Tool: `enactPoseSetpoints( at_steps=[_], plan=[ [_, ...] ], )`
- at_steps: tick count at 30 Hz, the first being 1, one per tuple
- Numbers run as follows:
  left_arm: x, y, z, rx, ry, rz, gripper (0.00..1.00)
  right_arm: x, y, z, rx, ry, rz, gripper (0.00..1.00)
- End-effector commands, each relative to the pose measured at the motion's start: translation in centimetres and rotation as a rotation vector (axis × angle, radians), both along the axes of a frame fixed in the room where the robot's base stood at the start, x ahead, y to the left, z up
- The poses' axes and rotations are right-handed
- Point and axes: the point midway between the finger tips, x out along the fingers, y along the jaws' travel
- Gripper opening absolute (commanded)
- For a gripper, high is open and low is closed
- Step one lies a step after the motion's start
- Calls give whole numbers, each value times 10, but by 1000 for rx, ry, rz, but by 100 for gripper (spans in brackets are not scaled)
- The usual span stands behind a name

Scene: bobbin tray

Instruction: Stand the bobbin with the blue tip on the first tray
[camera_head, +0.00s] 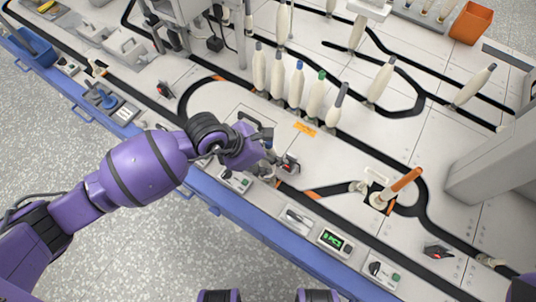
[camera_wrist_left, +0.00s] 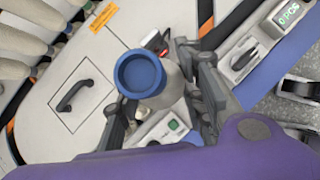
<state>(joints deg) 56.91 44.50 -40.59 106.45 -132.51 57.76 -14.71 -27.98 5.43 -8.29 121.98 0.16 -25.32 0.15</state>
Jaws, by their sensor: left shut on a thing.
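My left gripper (camera_head: 268,148) is shut on a cream bobbin (camera_wrist_left: 172,88) with a blue tip (camera_wrist_left: 140,74). The left wrist view looks down onto the round blue tip, with gripper fingers (camera_wrist_left: 165,95) on both sides of the body. In the head view the gripper hides most of this bobbin, so its foot and what is under it cannot be told. Another bobbin (camera_head: 296,88) with a blue tip stands in the row behind the gripper. I cannot tell which tray is the first one.
Several cream bobbins with grey or green tips stand along the black track, such as the green-tipped one (camera_head: 317,97). An orange-brown rod (camera_head: 404,181) leans at the right. A green-lit display (camera_head: 332,240) sits on the front edge. An orange bin (camera_head: 471,23) is far right.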

Motion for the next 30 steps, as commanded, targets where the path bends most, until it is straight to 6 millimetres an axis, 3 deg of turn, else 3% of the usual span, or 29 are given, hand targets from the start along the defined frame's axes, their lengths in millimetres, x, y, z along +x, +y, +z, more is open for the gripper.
enactPoseSetpoints(
  at_steps=[30],
  plan=[
    [0, 0, -5, 0, 1, 1, 7, 0, -1, 2, -2, 0, -1, 40]
  ],
)
